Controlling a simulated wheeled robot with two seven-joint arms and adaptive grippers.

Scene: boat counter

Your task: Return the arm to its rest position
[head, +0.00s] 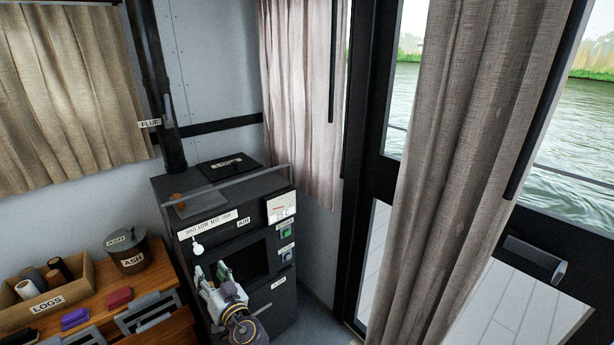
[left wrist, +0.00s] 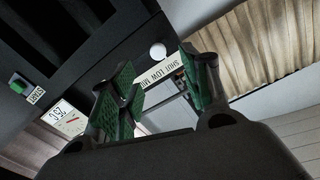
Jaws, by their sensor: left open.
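My left gripper (head: 211,272) is in front of the dark stove (head: 190,190), near the stove's front opening. In the left wrist view its green-padded fingers (left wrist: 163,88) stand apart with nothing held between them. The stove's round white knob (left wrist: 158,51) and a label strip show beyond the fingers. I cannot tell whether the fingers touch the stove. My right gripper does not show.
Beside the stove a wooden counter (head: 160,278) holds a log box (head: 45,290), an ash bucket (head: 128,250), a red block (head: 119,298) and a purple block (head: 75,318). A black flue (head: 160,90) rises behind. A curtain (head: 450,150) hangs right.

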